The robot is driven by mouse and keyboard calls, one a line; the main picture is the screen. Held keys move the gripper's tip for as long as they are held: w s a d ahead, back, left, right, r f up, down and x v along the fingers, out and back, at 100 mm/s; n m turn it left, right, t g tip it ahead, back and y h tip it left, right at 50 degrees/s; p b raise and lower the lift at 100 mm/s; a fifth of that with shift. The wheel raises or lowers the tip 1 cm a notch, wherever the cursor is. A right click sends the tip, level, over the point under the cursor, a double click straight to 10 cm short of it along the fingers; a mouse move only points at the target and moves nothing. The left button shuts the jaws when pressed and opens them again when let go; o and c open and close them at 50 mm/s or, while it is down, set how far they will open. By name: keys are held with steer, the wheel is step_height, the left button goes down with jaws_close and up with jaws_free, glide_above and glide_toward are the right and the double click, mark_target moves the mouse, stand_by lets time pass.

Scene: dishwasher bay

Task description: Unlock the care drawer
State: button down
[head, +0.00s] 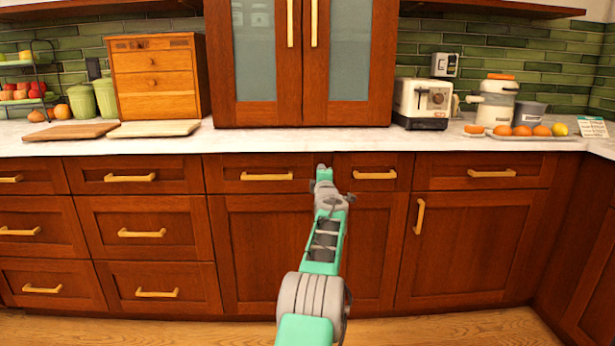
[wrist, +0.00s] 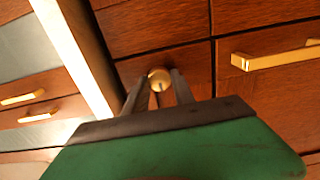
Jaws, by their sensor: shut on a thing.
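My gripper (head: 323,172) is at the upper row of drawer fronts, near the seam between two drawers. In the wrist view, my gripper's two fingers (wrist: 160,76) are shut on a small round brass piece (wrist: 157,82). A dark slot shows in its face. The brass piece is against a red-brown wooden front (wrist: 185,59). I cannot tell whether it is a key or a fixed lock face. In the head view my arm and gripper hide it. No label shows which front is the care drawer.
A drawer with a brass bar handle (wrist: 272,60) is to the right in the wrist view. The pale counter (head: 270,138) carries a wooden drawer box (head: 152,82), two boards, a toaster (head: 422,101) and a fruit tray (head: 545,136). The wooden floor (head: 470,328) is clear.

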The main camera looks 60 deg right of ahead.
steer(key=shift+s, duration=0.2)
steer(key=c, duration=1.3)
jaws_free()
steer(key=shift+d, duration=0.1)
steer(key=shift+o, duration=1.1)
steer(key=shift+w, duration=0.1)
steer(key=v, duration=0.8)
steer(key=shift+p, duration=0.4)
steer(key=shift+w+f, duration=0.1)
